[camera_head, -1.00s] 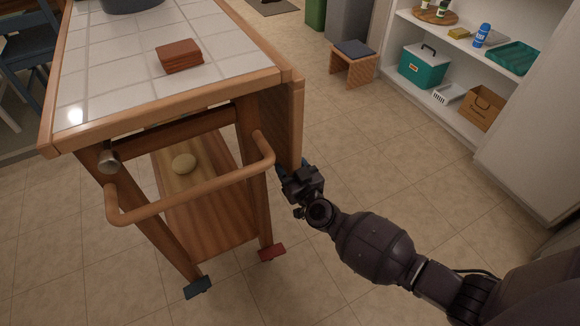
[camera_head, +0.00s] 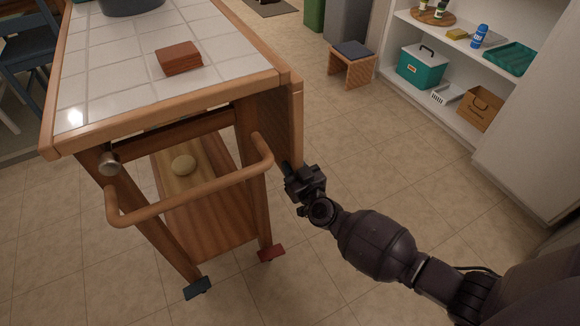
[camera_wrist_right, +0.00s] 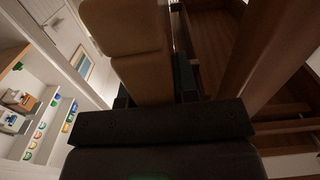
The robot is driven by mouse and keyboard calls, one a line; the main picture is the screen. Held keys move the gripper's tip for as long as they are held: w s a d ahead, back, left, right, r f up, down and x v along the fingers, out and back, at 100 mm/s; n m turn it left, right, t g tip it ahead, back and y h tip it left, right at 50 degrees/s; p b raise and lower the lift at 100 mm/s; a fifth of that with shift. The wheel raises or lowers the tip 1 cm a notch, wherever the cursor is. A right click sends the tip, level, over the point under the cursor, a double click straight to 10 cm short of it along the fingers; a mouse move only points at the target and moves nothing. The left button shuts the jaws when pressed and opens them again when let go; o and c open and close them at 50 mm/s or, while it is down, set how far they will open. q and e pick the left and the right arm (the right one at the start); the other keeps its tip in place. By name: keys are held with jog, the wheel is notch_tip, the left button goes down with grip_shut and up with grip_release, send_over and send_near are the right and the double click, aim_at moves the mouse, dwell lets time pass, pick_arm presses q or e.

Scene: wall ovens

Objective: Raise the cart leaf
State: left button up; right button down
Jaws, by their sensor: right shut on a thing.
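The wooden cart leaf (camera_head: 282,125) hangs down along the right side of the tiled cart (camera_head: 110,88). My right gripper (camera_head: 288,168) is at the leaf's lower near corner. In the right wrist view, my right gripper (camera_wrist_right: 155,92) is shut on the leaf (camera_wrist_right: 140,45), whose wood rises from between the dark fingers. The leaf's far side is hidden in the head view. My left gripper is not in view.
A curved wooden handle (camera_head: 200,195) sticks out from the cart's near end. A brown block (camera_head: 179,60) lies on the top. A stool (camera_head: 352,68) and open white shelves (camera_head: 465,55) stand right. Floor between is clear.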

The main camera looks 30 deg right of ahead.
jog(key=d+r+n+p, duration=0.4)
jog(key=d+r+n, duration=0.15)
jog(key=d, duration=0.45)
jog(key=d+r+n+p, duration=0.35)
jog(key=d+r, duration=0.25)
jog(key=d, duration=0.4)
pick_arm(q)
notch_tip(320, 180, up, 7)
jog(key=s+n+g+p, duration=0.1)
jog(key=p, duration=0.7)
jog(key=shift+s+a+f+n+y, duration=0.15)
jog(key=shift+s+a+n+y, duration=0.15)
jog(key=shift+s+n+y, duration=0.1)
pick_arm(e)
jog(key=d+r+n, duration=0.3)
jog(key=r+n, duration=0.1)
jog(key=r, duration=0.5)
jog(key=d+r+n, duration=0.3)
jog(key=r+n, duration=0.1)
jog(key=r, duration=0.5)
jog(key=shift+w+d+r+n, duration=0.15)
jog(key=shift+w+r+n, duration=0.2)
jog(key=shift+w+n, duration=0.1)
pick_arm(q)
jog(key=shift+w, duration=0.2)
